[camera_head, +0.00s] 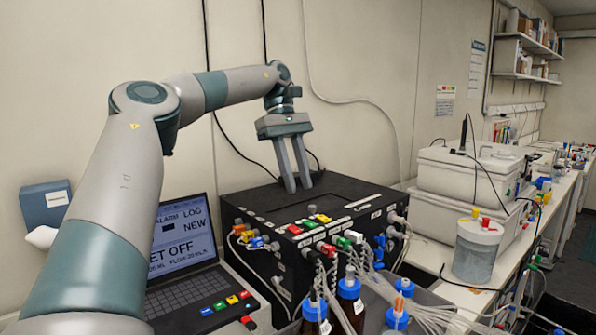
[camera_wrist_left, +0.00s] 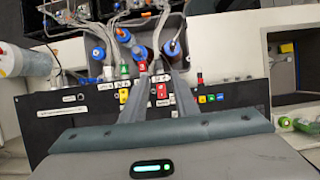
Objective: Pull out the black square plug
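My left gripper (camera_head: 298,188) hangs fingers-down over the top of the black control box (camera_head: 347,187). Its two fingers are apart with nothing seen between them. In the left wrist view the left gripper (camera_wrist_left: 163,78) shows both fingers apart above the same box (camera_wrist_left: 85,112). A dark cable (camera_head: 314,157) runs down behind the fingers to the back of the box. I cannot clearly pick out the black square plug; the fingers may hide part of that spot. My right gripper is not in view.
Colored connectors and tubes crowd the box's front edge. Blue-capped brown bottles (camera_head: 349,301) stand in front of it. A laptop (camera_head: 187,262) is at the left.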

